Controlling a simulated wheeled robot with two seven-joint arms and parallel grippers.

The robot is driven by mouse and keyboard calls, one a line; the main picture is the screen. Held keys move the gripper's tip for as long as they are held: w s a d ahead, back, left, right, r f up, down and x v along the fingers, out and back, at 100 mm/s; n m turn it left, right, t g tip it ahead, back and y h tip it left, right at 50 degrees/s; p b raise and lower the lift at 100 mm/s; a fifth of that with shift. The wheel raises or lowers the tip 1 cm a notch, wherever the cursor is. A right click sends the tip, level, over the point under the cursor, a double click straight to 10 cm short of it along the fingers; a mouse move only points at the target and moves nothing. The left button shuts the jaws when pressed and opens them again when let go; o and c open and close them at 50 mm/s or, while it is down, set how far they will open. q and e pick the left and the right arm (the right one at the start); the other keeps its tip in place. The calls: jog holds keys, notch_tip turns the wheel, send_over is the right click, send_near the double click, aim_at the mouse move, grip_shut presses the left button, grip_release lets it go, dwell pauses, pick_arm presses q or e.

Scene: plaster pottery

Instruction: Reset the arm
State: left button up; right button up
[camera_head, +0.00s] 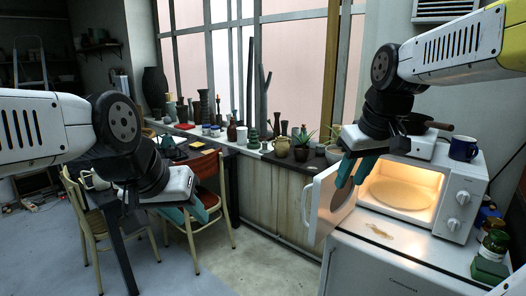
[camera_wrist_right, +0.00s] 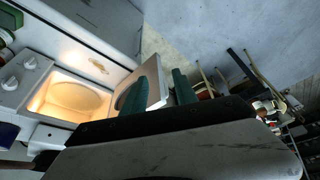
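My right gripper (camera_head: 349,182) hangs in front of the white microwave (camera_head: 456,193), by its open door (camera_head: 323,203). Its two teal fingers point down and stand apart, with nothing between them. In the right wrist view the fingers (camera_wrist_right: 157,85) are also apart and empty, and the door (camera_wrist_right: 155,80) shows behind them. My left gripper (camera_head: 193,217) is low at the left, in front of the wooden chairs and table. Its teal fingers look apart, and I see nothing held.
The lit microwave, its plate (camera_head: 400,194) inside, stands on a white fridge (camera_head: 375,266). A blue mug (camera_head: 463,148) and a dark pan (camera_head: 418,124) sit on top. Jars (camera_head: 493,246) stand at right. A chair (camera_head: 190,235) is near my left arm. Pottery lines the windowsill.

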jog(key=s+a+f+m+t+y, duration=0.1)
jog(key=s+a+f+m+t, duration=0.1)
jog(key=s, duration=0.6)
jog(key=shift+s+a+f+m, duration=0.3)
jog(key=shift+a+f, duration=0.45)
